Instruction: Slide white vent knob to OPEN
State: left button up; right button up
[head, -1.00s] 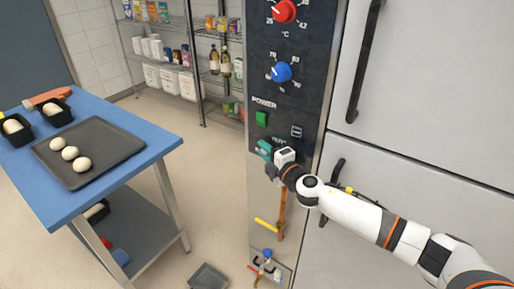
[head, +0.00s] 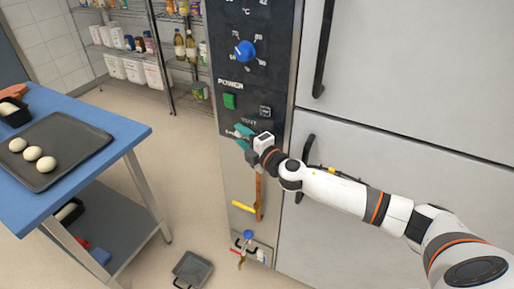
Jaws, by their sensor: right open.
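The dark control panel (head: 275,62) stands upright left of the pale doors. Its vent label (head: 252,118) shows just above my right gripper. My right gripper (head: 243,132), with teal fingertips, is open in front of the panel at the vent slot, below the green power button. The white vent knob cannot be made out; my gripper covers most of that spot. I cannot tell whether the fingers touch it. My left gripper is not in view.
A blue knob (head: 245,51) and the green power button (head: 230,101) sit above the vent. A yellow-handled lever (head: 244,207) is below. Black door handles (head: 324,48) stand out on the right. A blue table (head: 120,125) with a dough tray is at left.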

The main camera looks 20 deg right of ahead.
jog(key=b+v, duration=0.2)
jog(key=v, duration=0.8)
